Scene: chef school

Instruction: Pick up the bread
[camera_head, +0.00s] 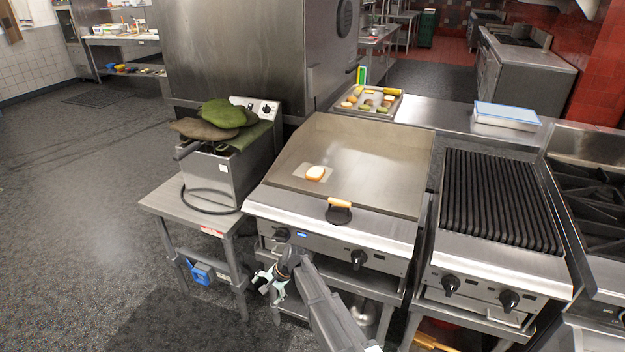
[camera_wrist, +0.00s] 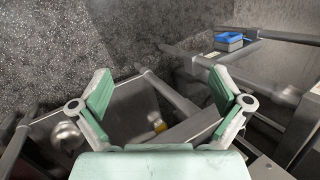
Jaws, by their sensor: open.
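The bread (camera_head: 315,173) is a small slice with a white top and an orange-brown crust. It lies on the flat steel griddle (camera_head: 370,150), left of the middle, on or beside a paler square patch. My gripper (camera_head: 269,281) is low in front of the griddle's left front corner, below the cooking surface and well apart from the bread. In the wrist view my gripper (camera_wrist: 160,100) has its two green-padded fingers spread wide with nothing between them. The wrist view looks down at the floor and lower shelves, and the bread is not in it.
A black press with a wooden handle (camera_head: 339,209) stands at the griddle's front, close to the bread. A fryer with green cloths (camera_head: 222,116) stands left. A ribbed grill (camera_head: 498,200) is right. A tray of food pieces (camera_head: 369,102) sits behind. The griddle's right half is clear.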

